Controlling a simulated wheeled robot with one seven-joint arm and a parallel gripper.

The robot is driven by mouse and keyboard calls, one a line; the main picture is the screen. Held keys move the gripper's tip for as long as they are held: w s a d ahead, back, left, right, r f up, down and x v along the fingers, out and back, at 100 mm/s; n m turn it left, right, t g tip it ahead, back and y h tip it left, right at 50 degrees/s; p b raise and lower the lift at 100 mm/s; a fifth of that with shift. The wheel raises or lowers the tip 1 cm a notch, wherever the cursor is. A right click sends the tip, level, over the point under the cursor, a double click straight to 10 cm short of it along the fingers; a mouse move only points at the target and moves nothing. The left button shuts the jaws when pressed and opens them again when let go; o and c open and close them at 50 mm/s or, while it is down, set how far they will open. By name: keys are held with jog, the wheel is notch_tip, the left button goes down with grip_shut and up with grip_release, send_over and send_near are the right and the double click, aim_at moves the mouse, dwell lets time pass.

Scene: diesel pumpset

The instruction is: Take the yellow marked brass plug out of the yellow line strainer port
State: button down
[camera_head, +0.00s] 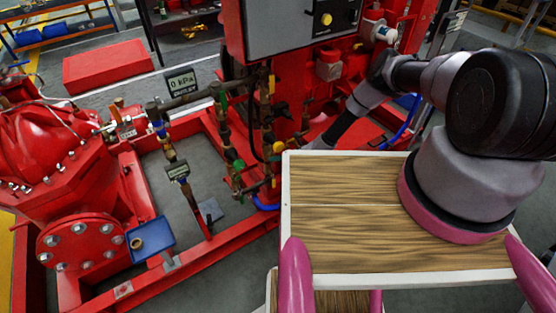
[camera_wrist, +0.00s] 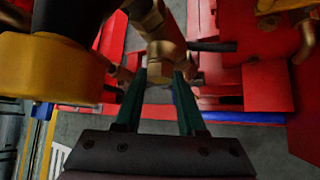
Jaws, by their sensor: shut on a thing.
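My gripper (camera_wrist: 160,82) shows in the wrist view with its two dark green fingers on either side of a brass fitting (camera_wrist: 164,58), closed on it. The fitting seems to be the brass plug; no yellow mark on it is clear. A large yellow banded part (camera_wrist: 58,68) stands at the left, close to the fingers. I cannot tell whether the plug is seated in a port or free. In the head view my arm reaches to the pipework (camera_head: 228,130), where yellow bands (camera_head: 272,85) show. The fingertips cannot be made out there.
Red frame rails (camera_head: 215,255) surround the pipework. A blue tray (camera_head: 150,238) with a small brass ring-like part in it stands at the lower left. A red engine block (camera_head: 300,95) and grey control panel (camera_head: 300,28) stand behind. Grey floor (camera_head: 190,160) shows inside the frame.

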jog(key=shift+a+r, duration=0.1)
dwell(0.3)
jog(key=shift+s+a+r+n+t+h, duration=0.15)
jog(key=shift+n+t+h, duration=0.45)
jog(key=shift+h, duration=0.45)
jog(key=shift+a+f+n+t+h, duration=0.1)
jog(key=shift+n+t+h, duration=0.5)
jog(key=shift+h, duration=0.45)
jog(key=c, duration=0.6)
grip_release()
